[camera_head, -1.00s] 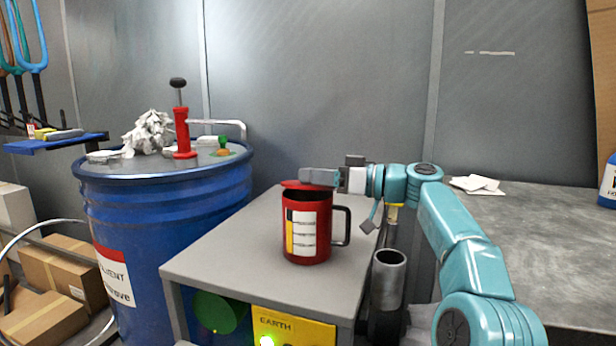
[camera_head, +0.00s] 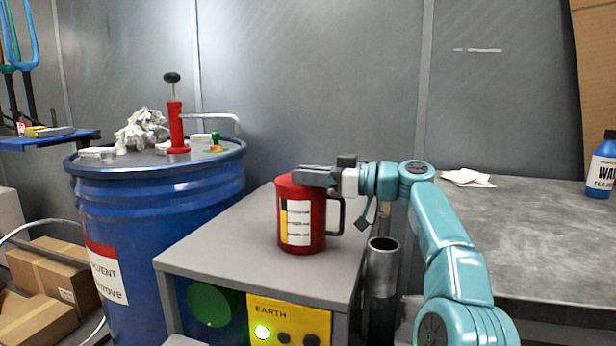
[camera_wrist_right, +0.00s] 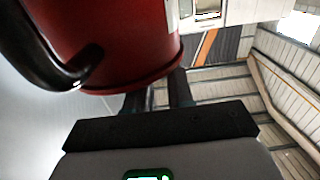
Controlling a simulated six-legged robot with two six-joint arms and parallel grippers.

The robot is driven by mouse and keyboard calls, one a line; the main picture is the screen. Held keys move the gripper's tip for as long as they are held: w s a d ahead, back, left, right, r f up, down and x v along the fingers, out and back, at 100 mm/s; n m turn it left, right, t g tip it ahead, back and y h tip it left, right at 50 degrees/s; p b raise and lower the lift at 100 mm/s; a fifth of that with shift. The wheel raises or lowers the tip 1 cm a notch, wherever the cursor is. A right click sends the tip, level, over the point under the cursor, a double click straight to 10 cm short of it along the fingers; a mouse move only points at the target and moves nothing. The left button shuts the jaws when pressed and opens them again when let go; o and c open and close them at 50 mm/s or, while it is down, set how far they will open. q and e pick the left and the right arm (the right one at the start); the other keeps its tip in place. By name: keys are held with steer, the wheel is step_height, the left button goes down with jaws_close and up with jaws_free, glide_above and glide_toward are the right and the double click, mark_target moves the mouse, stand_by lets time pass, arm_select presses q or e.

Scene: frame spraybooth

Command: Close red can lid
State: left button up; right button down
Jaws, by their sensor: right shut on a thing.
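The red can (camera_head: 296,228) stands upright on the grey cabinet top, with a white and yellow label and a black handle on its right. Its red lid (camera_head: 286,182) lies across the can's mouth, and no dark opening shows. My right gripper (camera_head: 314,176) is at the top of the can, reaching in from the right, shut on the lid. In the right wrist view, the fingers (camera_wrist_right: 158,92) reach up to the red rim; their tips are hidden behind the can (camera_wrist_right: 125,45). My left gripper is not in view.
The grey cabinet (camera_head: 215,250) has free room left of the can. A blue drum (camera_head: 130,215) stands to its left, with a red pump (camera_head: 177,128) and crumpled paper (camera_head: 142,130) on top. An open metal tube (camera_head: 382,265) stands beside the cabinet, near my right arm.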

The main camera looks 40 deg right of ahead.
steer(key=c, duration=1)
jaws_free()
steer(key=p+v, duration=0.1)
steer(key=v, duration=1.1)
steer(key=shift+f, duration=0.1)
